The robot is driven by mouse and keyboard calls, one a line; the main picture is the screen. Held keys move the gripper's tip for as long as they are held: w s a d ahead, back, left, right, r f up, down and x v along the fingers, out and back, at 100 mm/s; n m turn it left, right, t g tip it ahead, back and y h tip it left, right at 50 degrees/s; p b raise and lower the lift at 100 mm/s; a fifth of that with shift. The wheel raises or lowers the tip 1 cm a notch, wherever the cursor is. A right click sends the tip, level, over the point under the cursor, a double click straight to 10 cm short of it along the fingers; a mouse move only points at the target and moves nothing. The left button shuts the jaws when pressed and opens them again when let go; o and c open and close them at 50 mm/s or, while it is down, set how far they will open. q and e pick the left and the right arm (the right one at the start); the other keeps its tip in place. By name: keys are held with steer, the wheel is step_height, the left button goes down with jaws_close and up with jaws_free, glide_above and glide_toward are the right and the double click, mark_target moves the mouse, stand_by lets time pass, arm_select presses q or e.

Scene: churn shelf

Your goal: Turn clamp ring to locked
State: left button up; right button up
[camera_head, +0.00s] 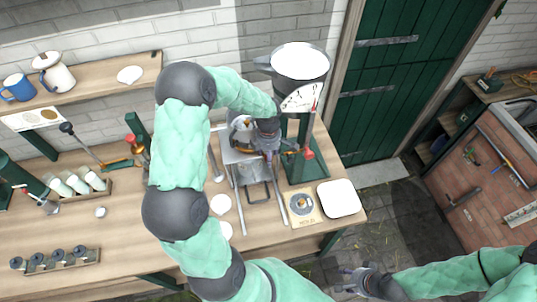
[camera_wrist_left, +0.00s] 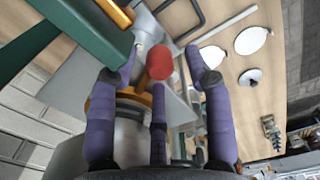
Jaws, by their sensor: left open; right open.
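In the left wrist view an orange-gold ring (camera_wrist_left: 133,98) sits around a grey metal cylinder (camera_wrist_left: 125,132). A red knob (camera_wrist_left: 160,62) stands between the spread fingers of my left gripper (camera_wrist_left: 158,75). The fingers are open; I cannot tell whether any touches the knob. In the head view my left gripper (camera_head: 270,153) reaches down beside the grey metal churn (camera_head: 240,133), near the front of its stand. The arm and gripper hide much of the churn and ring there. My right gripper (camera_head: 362,283) is open and empty, low in front of the bench.
A white tray (camera_head: 339,198) and white discs (camera_head: 220,204) lie on the bench (camera_head: 125,222). A bottle rack (camera_head: 97,186) is at left.

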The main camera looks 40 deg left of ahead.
arm_select(q)
steer(key=shift+w+f, duration=0.15)
steer(key=shift+f, duration=0.2)
steer(key=shift+c, duration=1.2)
jaws_close()
steer(key=shift+s, duration=0.25)
